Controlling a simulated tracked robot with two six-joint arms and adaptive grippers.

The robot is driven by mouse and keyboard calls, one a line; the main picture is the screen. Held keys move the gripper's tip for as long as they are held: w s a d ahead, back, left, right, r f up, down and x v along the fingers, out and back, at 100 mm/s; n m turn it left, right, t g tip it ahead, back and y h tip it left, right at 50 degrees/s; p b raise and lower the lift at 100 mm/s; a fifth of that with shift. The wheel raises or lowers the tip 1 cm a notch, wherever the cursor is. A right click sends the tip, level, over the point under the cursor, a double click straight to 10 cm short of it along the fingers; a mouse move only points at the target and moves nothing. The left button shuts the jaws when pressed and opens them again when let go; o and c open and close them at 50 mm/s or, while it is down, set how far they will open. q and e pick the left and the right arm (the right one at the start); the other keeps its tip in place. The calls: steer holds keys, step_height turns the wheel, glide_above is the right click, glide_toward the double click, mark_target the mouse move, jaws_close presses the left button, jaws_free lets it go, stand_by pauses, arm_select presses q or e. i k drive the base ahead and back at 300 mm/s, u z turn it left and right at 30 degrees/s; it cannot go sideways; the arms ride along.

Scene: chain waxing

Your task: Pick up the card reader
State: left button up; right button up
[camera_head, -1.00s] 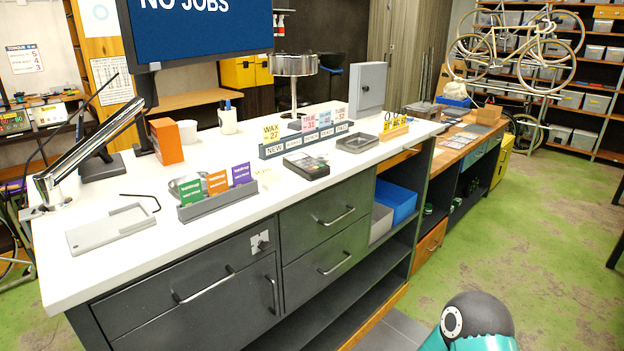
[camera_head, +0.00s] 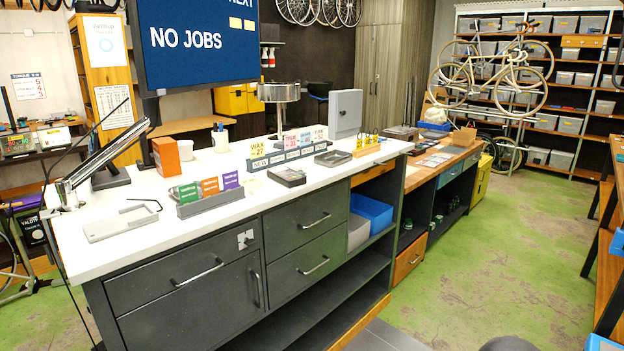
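The card reader (camera_head: 287,177) is a small dark device lying on the white counter top (camera_head: 140,238), close to its front edge. It sits right of the rack of coloured cards and in front of the row of labelled tags. Neither gripper shows in the head view. Only a dark rounded part of my own body shows at the bottom edge.
A card rack (camera_head: 211,203) stands left of the reader. A tag row (camera_head: 288,156) stands behind it, and a dark tray (camera_head: 334,158) lies to its right. A grey holder (camera_head: 120,224) lies at the counter's left. Green floor (camera_head: 470,260) is open at right.

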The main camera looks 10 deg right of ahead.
mark_target(290, 178)
steer(key=z, duration=0.15)
steer(key=i, duration=0.2)
steer(key=z, duration=1.3)
steer(key=i, duration=2.25)
steer(key=u, duration=1.1)
steer(key=i, duration=0.2)
steer(key=u, duration=2.25)
steer(key=i, duration=0.15)
